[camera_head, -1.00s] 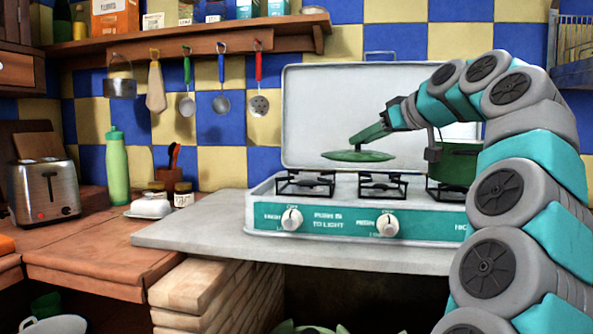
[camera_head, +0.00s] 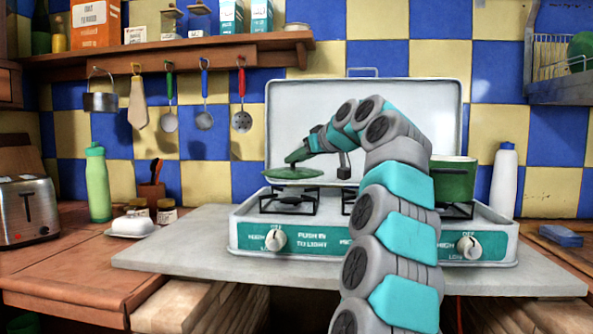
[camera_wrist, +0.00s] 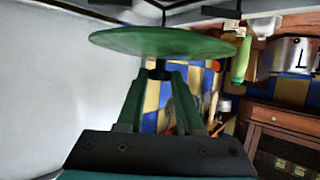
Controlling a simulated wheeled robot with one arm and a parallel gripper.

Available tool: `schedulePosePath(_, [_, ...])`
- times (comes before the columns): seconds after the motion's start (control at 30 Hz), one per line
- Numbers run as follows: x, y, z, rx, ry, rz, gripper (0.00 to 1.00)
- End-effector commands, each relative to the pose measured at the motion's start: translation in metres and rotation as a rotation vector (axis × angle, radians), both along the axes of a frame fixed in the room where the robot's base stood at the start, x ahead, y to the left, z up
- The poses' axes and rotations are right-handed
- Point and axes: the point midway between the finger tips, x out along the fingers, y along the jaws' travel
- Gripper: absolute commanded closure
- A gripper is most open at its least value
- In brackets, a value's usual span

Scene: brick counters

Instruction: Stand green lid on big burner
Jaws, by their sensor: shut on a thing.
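The green lid (camera_head: 292,173) is held roughly level by my gripper (camera_head: 294,157), a little above the left burner (camera_head: 288,200) of the stove. In the wrist view the lid (camera_wrist: 165,42) is a wide green disc, and my gripper's fingers (camera_wrist: 160,75) are shut on its dark knob. The stove (camera_head: 335,238) has a teal front with white knobs and an open pale cover. My arm hides much of the middle burner and part of the right one, so I cannot compare the burners' sizes fully.
A green pot (camera_head: 453,180) stands on the right burner, close to my arm. A white bottle (camera_head: 504,180) stands right of the stove. A green bottle (camera_head: 97,183), a butter dish (camera_head: 131,226) and a toaster (camera_head: 28,210) are on the left counter. Utensils hang above.

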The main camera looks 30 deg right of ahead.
Motion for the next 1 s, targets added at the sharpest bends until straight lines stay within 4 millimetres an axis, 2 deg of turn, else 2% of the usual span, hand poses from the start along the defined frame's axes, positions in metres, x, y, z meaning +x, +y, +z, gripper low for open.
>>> schedulePosePath(0.13, [0.008, 0.003, 0.0, 0.0, -0.001, 0.001, 1.0])
schedulePosePath(0.37, [0.005, 0.002, -0.01, 0.003, -0.002, 0.001, 1.0])
schedulePosePath(0.63, [0.006, 0.003, -0.032, 0.003, 0.003, 0.002, 1.0])
schedulePosePath(1.0, [0.006, 0.003, -0.035, 0.0, -0.001, 0.0, 1.0])
